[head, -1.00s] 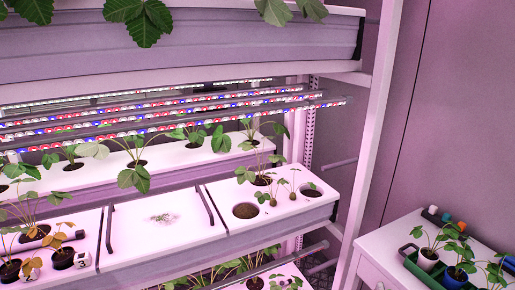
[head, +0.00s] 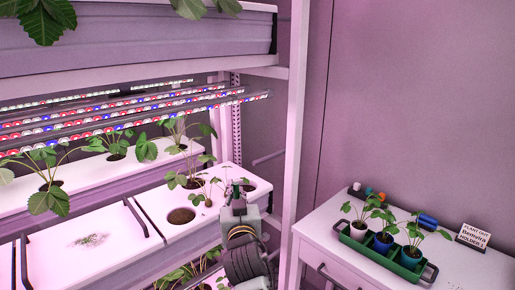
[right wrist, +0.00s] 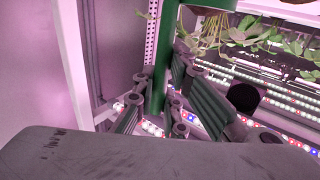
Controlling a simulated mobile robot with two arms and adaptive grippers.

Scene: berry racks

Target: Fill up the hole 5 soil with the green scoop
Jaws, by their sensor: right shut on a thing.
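The planting tray (head: 156,206) on the middle rack shelf has a wide, round, soil-coloured hole (head: 181,216) near its front and a smaller dark hole (head: 250,185) at its right end. No hole number is readable there. My right gripper (head: 238,192) is in front of the tray's right end, upright, hiding part of it. In the right wrist view its fingers (right wrist: 160,95) are closed around the green scoop's handle (right wrist: 157,75). A bit of the green scoop (head: 236,188) shows above the fingers in the head view; whether it holds soil is hidden. My left gripper is out of view.
Small plants (head: 190,178) grow close beside the holes. LED bars (head: 150,105) hang above the shelf, and a white rack post (head: 293,130) stands to its right. A white table (head: 458,262) at right carries a green tray of potted plants (head: 352,243) and a small sign (head: 474,236).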

